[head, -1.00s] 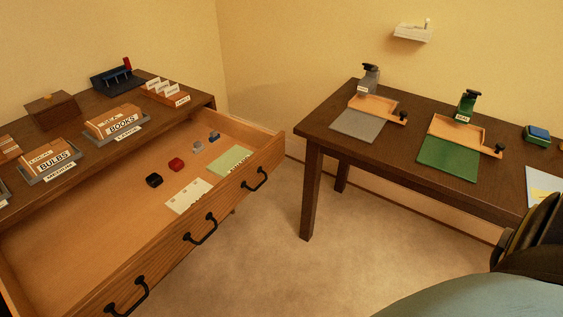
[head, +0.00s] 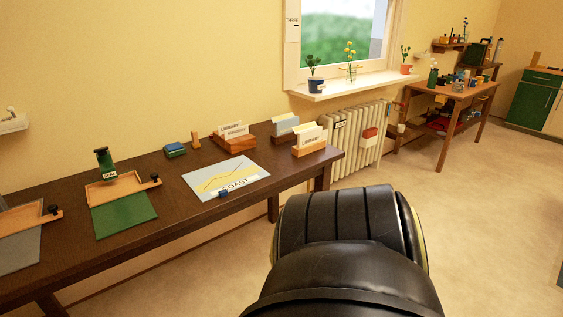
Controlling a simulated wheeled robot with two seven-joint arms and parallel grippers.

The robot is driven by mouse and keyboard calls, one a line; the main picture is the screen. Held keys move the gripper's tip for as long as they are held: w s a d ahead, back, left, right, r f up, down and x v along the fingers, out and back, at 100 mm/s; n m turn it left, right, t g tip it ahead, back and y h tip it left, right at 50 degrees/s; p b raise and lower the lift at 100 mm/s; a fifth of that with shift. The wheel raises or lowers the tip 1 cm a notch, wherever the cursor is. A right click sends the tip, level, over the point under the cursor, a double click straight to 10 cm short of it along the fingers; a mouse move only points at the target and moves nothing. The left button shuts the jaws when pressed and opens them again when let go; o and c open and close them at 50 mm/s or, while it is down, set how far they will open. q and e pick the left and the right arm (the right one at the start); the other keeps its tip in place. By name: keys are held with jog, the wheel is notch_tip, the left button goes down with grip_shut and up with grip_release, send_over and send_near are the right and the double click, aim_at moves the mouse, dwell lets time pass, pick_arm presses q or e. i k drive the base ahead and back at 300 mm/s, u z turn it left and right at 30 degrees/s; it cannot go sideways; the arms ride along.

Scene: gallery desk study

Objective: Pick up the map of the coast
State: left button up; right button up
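The map of the coast (head: 222,177) lies flat on the dark wooden table (head: 165,226). It is a pale blue-white sheet with yellow land and a label reading COAST along its front edge. A small dark blue block (head: 224,194) sits at its front edge by the label. Neither of my grippers shows in the head view. A large black part, which looks like one of my arm links, fills the bottom centre, in front of and to the right of the map.
A green mat (head: 125,214) with a wooden tray and a stamp marked SEAL lies left of the map. A blue-green block (head: 175,150) lies behind. A radiator (head: 352,137) stands beyond; open floor lies to the right.

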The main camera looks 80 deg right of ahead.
aim_at(217, 179)
jog(key=z, duration=2.15)
